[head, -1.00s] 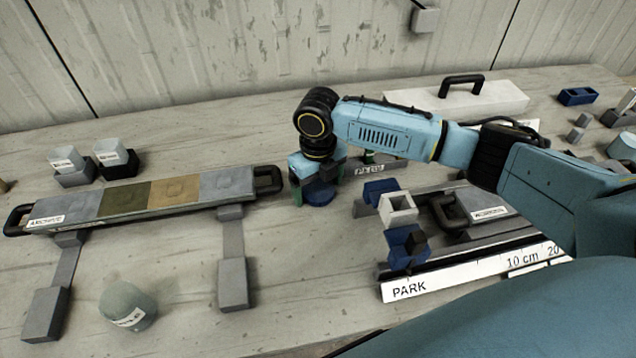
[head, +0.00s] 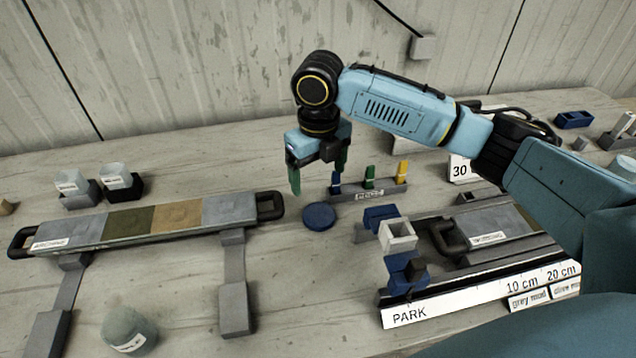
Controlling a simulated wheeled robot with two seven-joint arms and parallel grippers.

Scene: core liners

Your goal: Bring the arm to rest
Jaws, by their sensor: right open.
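My right gripper (head: 318,178) hangs from the blue right arm (head: 395,107) in the head view, fingers pointing down. Its two green fingers are apart with nothing between them. It is above the table, behind a round blue disc (head: 319,216) that lies flat on the table, apart from the fingers. My left gripper does not show.
A long liner tray (head: 155,220) with grey, olive and tan sections rests on supports at left. A peg rack (head: 368,191) stands just right of the gripper. A PARK rail (head: 450,306) with blue and white blocks is at right. Cups (head: 116,176) stand back left.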

